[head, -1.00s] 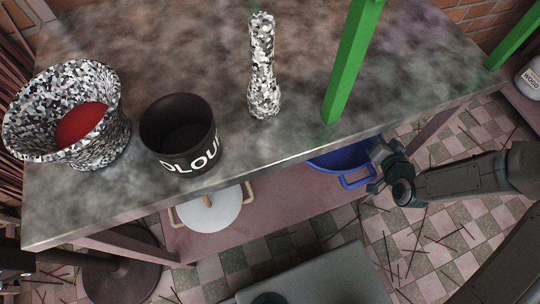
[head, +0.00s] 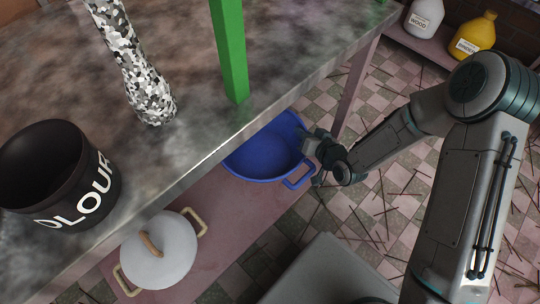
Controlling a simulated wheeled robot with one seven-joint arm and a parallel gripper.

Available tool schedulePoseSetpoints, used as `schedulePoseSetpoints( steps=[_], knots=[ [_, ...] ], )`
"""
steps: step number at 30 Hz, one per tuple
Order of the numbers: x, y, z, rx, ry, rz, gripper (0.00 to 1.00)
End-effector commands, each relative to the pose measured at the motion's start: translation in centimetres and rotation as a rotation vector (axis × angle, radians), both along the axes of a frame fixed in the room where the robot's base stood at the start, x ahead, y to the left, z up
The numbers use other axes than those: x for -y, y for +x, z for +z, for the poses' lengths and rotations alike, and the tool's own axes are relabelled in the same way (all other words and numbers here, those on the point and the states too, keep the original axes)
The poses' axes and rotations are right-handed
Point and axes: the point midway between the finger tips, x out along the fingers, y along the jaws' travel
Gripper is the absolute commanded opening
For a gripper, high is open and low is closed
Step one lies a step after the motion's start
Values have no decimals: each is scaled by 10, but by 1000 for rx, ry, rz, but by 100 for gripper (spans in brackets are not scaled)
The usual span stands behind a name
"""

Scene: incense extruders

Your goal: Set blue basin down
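The blue basin (head: 262,155) is on the pinkish lower shelf (head: 218,209) or just over it; I cannot tell whether it touches. Its far side is hidden under the table top. A blue loop handle (head: 299,176) shows on its near right side. My gripper (head: 312,160) is at the basin's right rim, close to that handle. The fingers are small and partly hidden, so I cannot tell whether they are closed on the rim.
A white lidded pot (head: 165,258) stands on the lower shelf, left of the basin. The stone table top (head: 190,130) overhangs the shelf. It bears a black pot (head: 60,175), a speckled vase (head: 135,70) and a green post (head: 229,50). Sticks litter the checkered floor (head: 380,200).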

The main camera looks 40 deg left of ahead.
Motion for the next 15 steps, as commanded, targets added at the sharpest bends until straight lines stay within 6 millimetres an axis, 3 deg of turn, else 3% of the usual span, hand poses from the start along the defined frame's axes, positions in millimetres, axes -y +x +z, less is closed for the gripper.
schedulePoseSetpoints(
  steps=[9,15],
  knots=[
    [0,-1,-54,-3,0,1,0],
    [0,0,-73,-1,0,0,0]
  ],
)
